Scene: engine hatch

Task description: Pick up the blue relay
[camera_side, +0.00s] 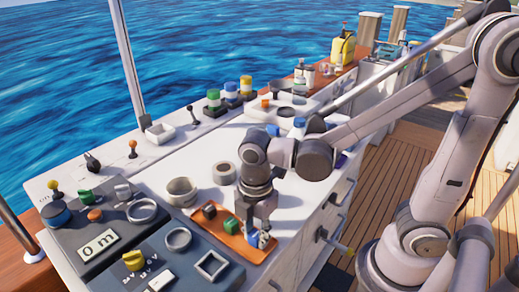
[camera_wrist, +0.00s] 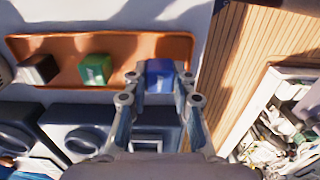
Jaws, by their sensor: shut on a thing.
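The blue relay (camera_wrist: 160,74) is a small blue block between my gripper's two fingers in the wrist view. In the side view the blue relay (camera_side: 253,239) shows partly, at the right end of the orange tray. My gripper (camera_side: 258,228) points down there, shut on the relay; in the wrist view its fingertips (camera_wrist: 159,82) lie on either side of it. I cannot tell whether the relay touches the tray. The orange tray (camera_side: 229,238) also holds a green block (camera_side: 231,226) and a dark brown block (camera_side: 209,210); the green block (camera_wrist: 95,69) is left of the relay in the wrist view.
A dark panel (camera_side: 190,265) with knobs and rings stands close in front of the tray. A white ring-shaped cup (camera_side: 182,190) and a tape-like roll (camera_side: 224,173) stand behind it. Drawer handles (camera_side: 321,234) stick out at the right counter edge.

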